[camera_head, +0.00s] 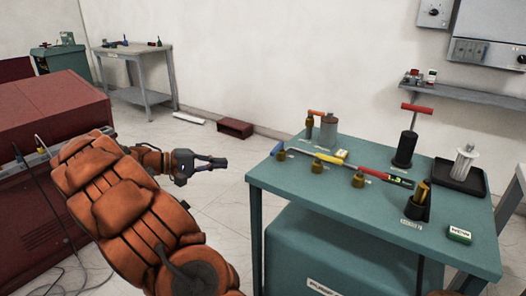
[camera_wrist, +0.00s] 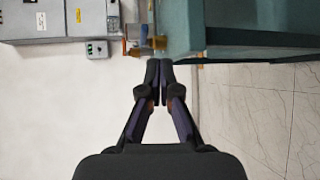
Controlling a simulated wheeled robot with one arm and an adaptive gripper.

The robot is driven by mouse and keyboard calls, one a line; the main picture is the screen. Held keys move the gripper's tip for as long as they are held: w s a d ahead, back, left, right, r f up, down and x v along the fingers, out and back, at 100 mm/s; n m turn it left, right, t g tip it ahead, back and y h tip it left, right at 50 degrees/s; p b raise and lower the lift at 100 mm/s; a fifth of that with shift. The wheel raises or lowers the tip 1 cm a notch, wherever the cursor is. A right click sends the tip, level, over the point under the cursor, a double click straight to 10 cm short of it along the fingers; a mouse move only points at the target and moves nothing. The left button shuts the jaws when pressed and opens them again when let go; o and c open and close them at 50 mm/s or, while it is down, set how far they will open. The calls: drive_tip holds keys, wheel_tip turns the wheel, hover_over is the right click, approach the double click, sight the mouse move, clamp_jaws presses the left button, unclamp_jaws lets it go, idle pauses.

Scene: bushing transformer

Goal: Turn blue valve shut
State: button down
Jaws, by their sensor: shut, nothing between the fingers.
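Several small brass valves sit along the left and front edge of the teal table (camera_head: 340,215). A brass valve body (camera_head: 280,154) at the table's left corner has a small bluish handle, too small to make out clearly. Other valves there have a yellow handle (camera_head: 318,156) and red handles (camera_head: 317,113). My gripper (camera_head: 224,163) is left of the table, apart from the valves, pointing right toward that corner. In the wrist view its fingers (camera_wrist: 160,64) meet and hold nothing. Brass and yellow parts (camera_wrist: 146,38) show just beyond the fingertips, partly blurred.
A red cabinet (camera_head: 55,110) is at the left. Open floor (camera_head: 225,205) lies between arm and table.

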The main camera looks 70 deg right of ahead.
drive_tip(key=w+d+m+g+h, duration=0.1)
drive_tip(key=w+d, duration=0.2)
drive_tip(key=d, duration=0.2)
approach(277, 146)
drive_tip(key=d+f, duration=0.2)
drive_tip(key=d, duration=0.2)
drive_tip(key=s, duration=0.2)
drive_tip(key=shift+s+a+r+h, duration=0.1)
drive_tip(key=shift+s+r+h, duration=0.15)
drive_tip(key=shift+r+h, duration=0.05)
drive_tip(key=shift+s, duration=0.75)
